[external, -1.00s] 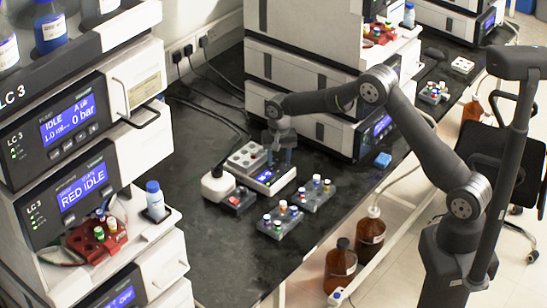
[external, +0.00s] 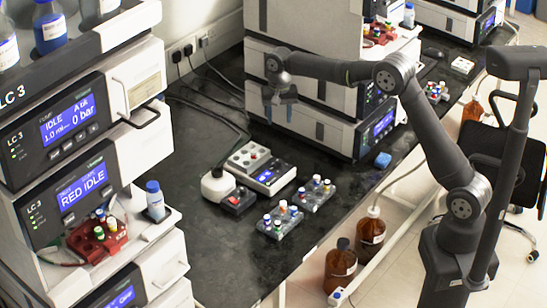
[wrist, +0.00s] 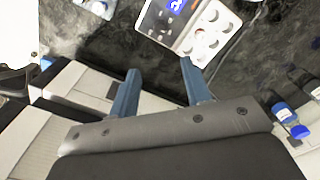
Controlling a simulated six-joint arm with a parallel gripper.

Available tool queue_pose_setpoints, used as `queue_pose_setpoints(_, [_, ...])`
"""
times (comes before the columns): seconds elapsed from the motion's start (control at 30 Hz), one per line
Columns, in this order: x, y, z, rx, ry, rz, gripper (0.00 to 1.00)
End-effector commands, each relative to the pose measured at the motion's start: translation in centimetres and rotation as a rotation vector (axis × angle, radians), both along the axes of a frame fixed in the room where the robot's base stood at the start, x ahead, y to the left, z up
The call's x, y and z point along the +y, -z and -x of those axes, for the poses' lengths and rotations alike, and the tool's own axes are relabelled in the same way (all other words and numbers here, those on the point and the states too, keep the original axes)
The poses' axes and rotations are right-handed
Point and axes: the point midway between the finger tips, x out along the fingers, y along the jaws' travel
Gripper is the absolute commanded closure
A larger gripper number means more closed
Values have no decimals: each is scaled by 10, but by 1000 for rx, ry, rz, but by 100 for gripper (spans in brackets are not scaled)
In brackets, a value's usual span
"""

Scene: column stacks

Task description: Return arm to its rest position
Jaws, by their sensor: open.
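My gripper (external: 279,108) is raised above the dark bench, in front of the white instrument stack in the external view. Its two blue fingers point down, spread apart, with nothing between them. The fingers also show in the wrist view (wrist: 158,85), open over the dark benchtop. My arm reaches from its base at the lower right, with the elbow high and the forearm near level.
Below my gripper is a device with a lit display and round wells (external: 260,168). Vial racks (external: 280,222) (external: 313,193) stand nearby. The white instrument stack (external: 310,88) is close behind my forearm. The LC tower (external: 75,140) stands left. Brown bottles (external: 371,232) are below the bench edge.

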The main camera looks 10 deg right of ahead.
Motion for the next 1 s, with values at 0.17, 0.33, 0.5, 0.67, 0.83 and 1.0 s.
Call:
queue_pose_setpoints(0.17, [0,29,0,3,0,3,56])
queue_pose_setpoints(0.33, [0,64,0,2,0,3,56])
queue_pose_setpoints(0.5, [0,98,0,2,0,2,56])
queue_pose_setpoints(0.67, [0,130,0,3,0,3,56])
queue_pose_setpoints(0.83, [-1,164,0,3,0,3,56])
queue_pose_setpoints(1.0, [0,171,0,0,-98,0,56])
